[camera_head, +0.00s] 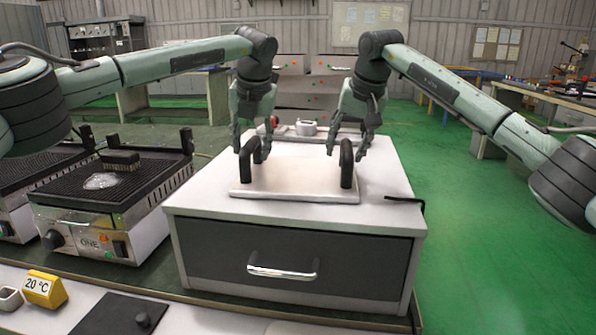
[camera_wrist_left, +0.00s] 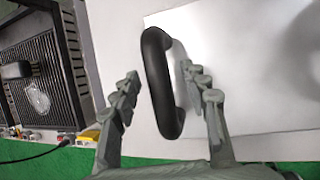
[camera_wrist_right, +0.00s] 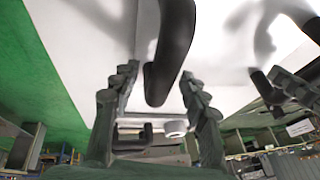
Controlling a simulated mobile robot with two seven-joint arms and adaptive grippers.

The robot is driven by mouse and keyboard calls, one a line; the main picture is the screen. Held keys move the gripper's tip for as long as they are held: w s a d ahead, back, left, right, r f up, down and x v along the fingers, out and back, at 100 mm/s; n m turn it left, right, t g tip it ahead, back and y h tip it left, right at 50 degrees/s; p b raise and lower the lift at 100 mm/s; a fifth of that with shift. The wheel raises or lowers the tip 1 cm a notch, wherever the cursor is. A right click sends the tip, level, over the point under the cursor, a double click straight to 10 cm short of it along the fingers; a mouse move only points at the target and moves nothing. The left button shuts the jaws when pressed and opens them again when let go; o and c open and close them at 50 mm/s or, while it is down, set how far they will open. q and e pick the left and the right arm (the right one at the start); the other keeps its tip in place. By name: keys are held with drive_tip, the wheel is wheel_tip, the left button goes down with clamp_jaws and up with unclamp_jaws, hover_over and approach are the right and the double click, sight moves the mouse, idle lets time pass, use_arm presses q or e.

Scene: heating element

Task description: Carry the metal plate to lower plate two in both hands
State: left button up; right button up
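The metal plate (camera_head: 298,190) is a pale flat slab with two upright black handles, lying on the white top of a drawer cabinet. My left gripper (camera_head: 256,150) points down at the left handle (camera_head: 246,163). In the left wrist view its fingers are apart on either side of that handle (camera_wrist_left: 160,85), with gaps visible. My right gripper (camera_head: 346,148) points down at the right handle (camera_head: 346,165). In the right wrist view its open fingers stand on both sides of that handle (camera_wrist_right: 170,55). I cannot make out which surface is lower plate two.
A grill marked ONE (camera_head: 112,205) stands left of the cabinet (camera_head: 300,262), with a brush (camera_head: 120,160) and a clear round item on it. Part of another grill shows at the left edge. Green floor at right is open.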

use_arm(q)
clamp_jaws()
use_arm(e)
clamp_jaws()
